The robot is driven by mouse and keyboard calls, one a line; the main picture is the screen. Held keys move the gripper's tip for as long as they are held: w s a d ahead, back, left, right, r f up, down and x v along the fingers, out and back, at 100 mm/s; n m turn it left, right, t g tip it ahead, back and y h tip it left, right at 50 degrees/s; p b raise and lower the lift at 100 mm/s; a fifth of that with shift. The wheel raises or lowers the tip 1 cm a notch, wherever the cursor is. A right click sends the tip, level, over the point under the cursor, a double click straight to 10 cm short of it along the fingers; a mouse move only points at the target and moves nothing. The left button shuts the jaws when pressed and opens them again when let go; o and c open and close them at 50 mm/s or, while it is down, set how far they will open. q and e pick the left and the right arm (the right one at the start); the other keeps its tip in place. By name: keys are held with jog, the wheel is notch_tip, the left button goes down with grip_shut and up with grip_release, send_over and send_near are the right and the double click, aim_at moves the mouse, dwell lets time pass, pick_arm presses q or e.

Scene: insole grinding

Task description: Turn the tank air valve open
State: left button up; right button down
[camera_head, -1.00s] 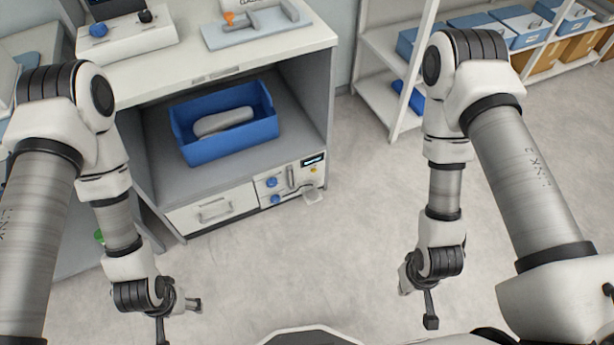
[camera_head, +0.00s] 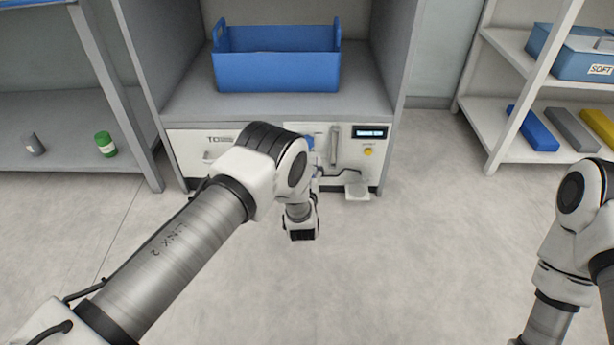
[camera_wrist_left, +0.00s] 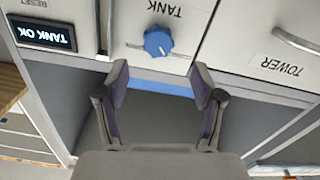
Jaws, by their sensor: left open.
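The tank valve is a blue knob (camera_wrist_left: 158,41) on a white panel marked TANK, seen upside down in the left wrist view. In the head view only part of the blue knob (camera_head: 308,142) shows past my left arm. My left gripper (camera_wrist_left: 158,76) is open and empty, its two fingers spread below the knob in the wrist view. The fingers appear apart from the knob. In the head view my left arm covers most of that gripper. My right arm is at the right edge of the head view, with its gripper out of frame.
A display (camera_head: 370,132) reads TANK OK in the wrist view; a yellow button (camera_head: 368,152) is below it. A drawer marked TOWER (camera_wrist_left: 275,60) adjoins the panel. A blue bin (camera_head: 277,72) sits on the shelf above. The floor in front is clear.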

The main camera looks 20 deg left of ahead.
jog(key=shift+t, duration=0.3)
jog(key=f+b, duration=0.1)
jog(key=f, duration=0.1)
jog(key=w+f+b, duration=0.1)
jog(key=f+b, duration=0.3)
jog(key=shift+w+f, duration=0.1)
jog(key=shift+w, duration=0.25)
pick_arm(q)
jog(key=x, duration=0.8)
jog(key=shift+w, duration=0.15)
pick_arm(e)
jog(key=shift+w, duration=0.1)
pick_arm(q)
jog(key=shift+d+r, duration=0.1)
jog(key=shift+r, duration=0.05)
jog(key=c, duration=1.1)
